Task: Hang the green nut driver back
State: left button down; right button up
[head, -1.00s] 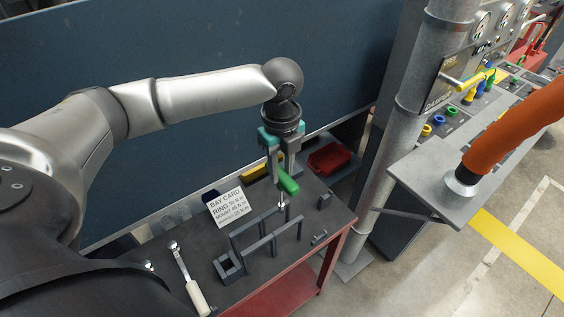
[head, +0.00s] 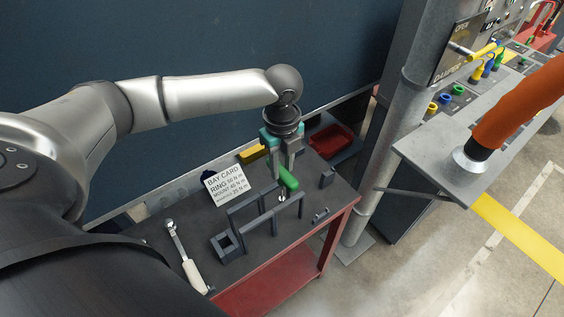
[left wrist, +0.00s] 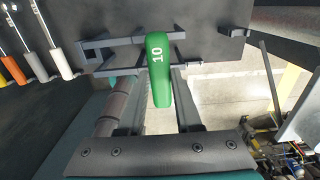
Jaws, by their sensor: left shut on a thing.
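The green nut driver (head: 288,180), marked 10 on its handle in the left wrist view (left wrist: 158,75), is held in my left gripper (head: 281,171). The fingers are shut on the handle, which sticks out to one side of them. Its metal shank shows just below the handle, at the dark rack (head: 238,222) on the bench. In the left wrist view the handle lies across the rack's dark bar (left wrist: 115,42). I cannot tell whether the driver touches the rack. My right gripper is not in view.
A ratchet-like tool with a cream handle (head: 194,274) lies left of the rack. A bay card (head: 226,184) stands behind it, and a red bin (head: 331,140) is at the back. Tools with white and orange handles (left wrist: 14,70) show in the wrist view. A grey post (head: 400,120) stands right.

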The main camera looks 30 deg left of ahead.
aim_at(282, 182)
pick_arm(q)
jog(key=shift+f+b, duration=0.85)
jog(key=shift+f, duration=2.4)
jog(key=shift+c, duration=0.8)
grip_release()
jog(key=shift+r, duration=0.1)
jog(key=shift+r+p, duration=1.7)
jog(key=shift+p, duration=0.65)
